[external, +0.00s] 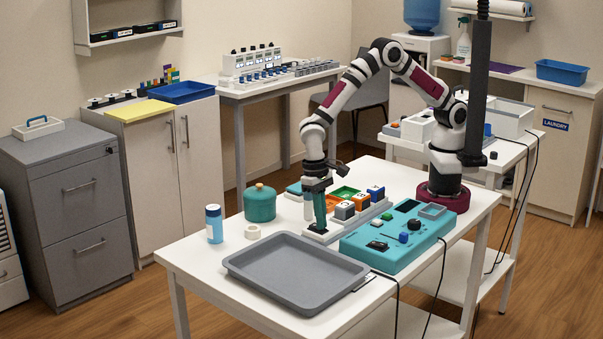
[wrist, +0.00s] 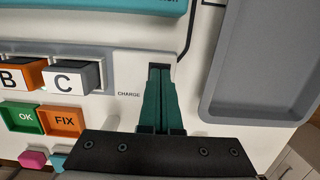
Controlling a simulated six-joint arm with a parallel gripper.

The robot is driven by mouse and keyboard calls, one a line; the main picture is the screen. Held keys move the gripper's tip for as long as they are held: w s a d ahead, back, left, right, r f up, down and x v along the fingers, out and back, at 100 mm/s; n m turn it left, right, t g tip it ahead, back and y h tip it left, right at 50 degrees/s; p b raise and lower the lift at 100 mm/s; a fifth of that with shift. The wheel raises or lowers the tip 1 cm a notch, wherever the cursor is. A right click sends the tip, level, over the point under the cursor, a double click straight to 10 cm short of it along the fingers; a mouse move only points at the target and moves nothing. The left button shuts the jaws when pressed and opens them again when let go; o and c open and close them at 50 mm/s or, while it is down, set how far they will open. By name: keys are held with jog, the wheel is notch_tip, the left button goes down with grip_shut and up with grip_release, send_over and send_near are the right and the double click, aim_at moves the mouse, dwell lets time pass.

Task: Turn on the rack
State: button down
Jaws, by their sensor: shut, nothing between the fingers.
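The rack is a long light-grey strip (external: 372,217) on the white table. It carries blocks in a row, among them a B block (wrist: 20,78) and a C block (wrist: 72,78). At its near end is a white plate marked CHARGE (wrist: 127,65) with a dark slot or switch (wrist: 160,66), mostly hidden by my fingertips. My gripper (external: 320,227) points down over this end, its green fingers together and empty. In the wrist view the tips of my gripper (wrist: 159,72) lie at the dark spot; I cannot tell whether they touch it.
A grey tray (external: 295,271) lies close in front. A teal control box (external: 385,255) with knobs stands alongside. A teal pot (external: 260,203), a blue-white bottle (external: 214,226) and a tape roll (external: 252,232) stand left.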

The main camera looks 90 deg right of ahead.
aim_at(315, 225)
jog(key=shift+w+d+r, duration=0.1)
jog(key=shift+w+d, duration=0.45)
jog(key=shift+d, duration=0.05)
notch_tip(315, 225, up, 14)
jog(key=w+d, duration=0.1)
jog(key=shift+w+d, duration=0.2)
jog(key=shift+s+a, duration=0.1)
jog(key=shift+s+a, duration=0.4)
jog(key=shift+s, duration=0.1)
